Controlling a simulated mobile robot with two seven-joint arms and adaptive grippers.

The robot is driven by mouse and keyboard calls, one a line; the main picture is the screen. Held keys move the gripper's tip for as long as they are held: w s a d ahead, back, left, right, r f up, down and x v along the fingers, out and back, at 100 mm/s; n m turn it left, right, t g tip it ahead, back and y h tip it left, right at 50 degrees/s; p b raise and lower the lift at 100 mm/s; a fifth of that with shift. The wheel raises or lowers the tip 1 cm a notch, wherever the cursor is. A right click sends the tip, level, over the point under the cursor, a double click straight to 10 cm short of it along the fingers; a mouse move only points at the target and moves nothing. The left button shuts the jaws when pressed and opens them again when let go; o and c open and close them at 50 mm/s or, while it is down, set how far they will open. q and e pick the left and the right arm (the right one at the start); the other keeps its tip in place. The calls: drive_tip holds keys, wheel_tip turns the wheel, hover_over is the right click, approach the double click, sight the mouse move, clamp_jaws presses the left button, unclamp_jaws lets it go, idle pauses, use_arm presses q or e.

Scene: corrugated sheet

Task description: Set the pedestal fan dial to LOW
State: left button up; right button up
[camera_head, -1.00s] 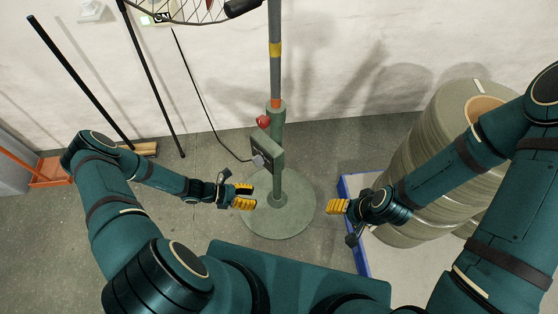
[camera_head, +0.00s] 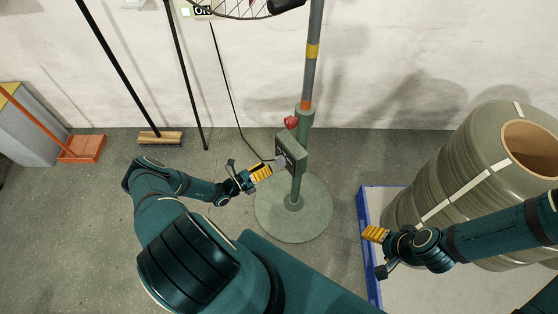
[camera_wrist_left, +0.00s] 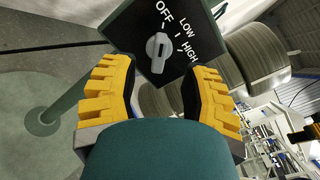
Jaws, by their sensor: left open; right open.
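The pedestal fan's green control box (camera_head: 292,150) is on its post above a round base (camera_head: 293,208). In the left wrist view the dial (camera_wrist_left: 157,45) is a grey knob on a dark panel marked OFF, LOW and HIGH. Its raised bar seems to point toward the OFF mark. My left gripper (camera_head: 261,172) is open just left of and below the box. In the left wrist view its yellow fingers (camera_wrist_left: 160,70) are spread, with the dial beyond the gap between them, apparently untouched. My right gripper (camera_head: 376,234) is open and empty, right of the fan base.
A blue-edged pallet (camera_head: 366,240) with large rolls (camera_head: 455,185) stands on the right. A broom (camera_head: 160,138), a thin black pole and an orange dustpan (camera_head: 84,148) are by the wall at left. A cable runs down to the box. Floor left of the base is clear.

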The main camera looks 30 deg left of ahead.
sight(279, 160)
use_arm(q)
drive_tip(key=x, duration=0.6)
drive_tip(key=shift+w+d, duration=0.25)
drive_tip(key=shift+w, duration=0.05)
clamp_jaws()
